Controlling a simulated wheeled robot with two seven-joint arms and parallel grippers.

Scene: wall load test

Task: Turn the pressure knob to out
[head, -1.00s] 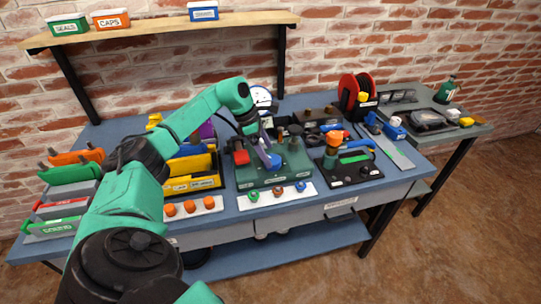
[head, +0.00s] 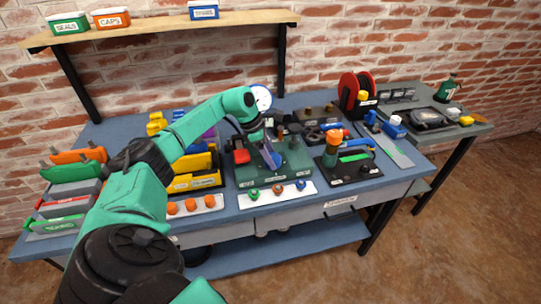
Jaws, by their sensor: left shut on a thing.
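The green test panel (head: 262,182) stands on the blue bench, with small white labels along its front edge. My left gripper (head: 271,160) reaches down to this panel from the left, its fingers pointing down. It is shut on the blue knob (head: 276,163) on the panel, which the fingers partly cover. I cannot read the knob's pointer or its setting. A white round gauge (head: 262,98) shows behind my left wrist; its reading is too small to tell. My right gripper is not in view.
A white strip with several coloured knobs (head: 278,194) lies in front. A yellow bin (head: 196,184) is left, and a black base with an orange-topped post (head: 334,140) is right.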

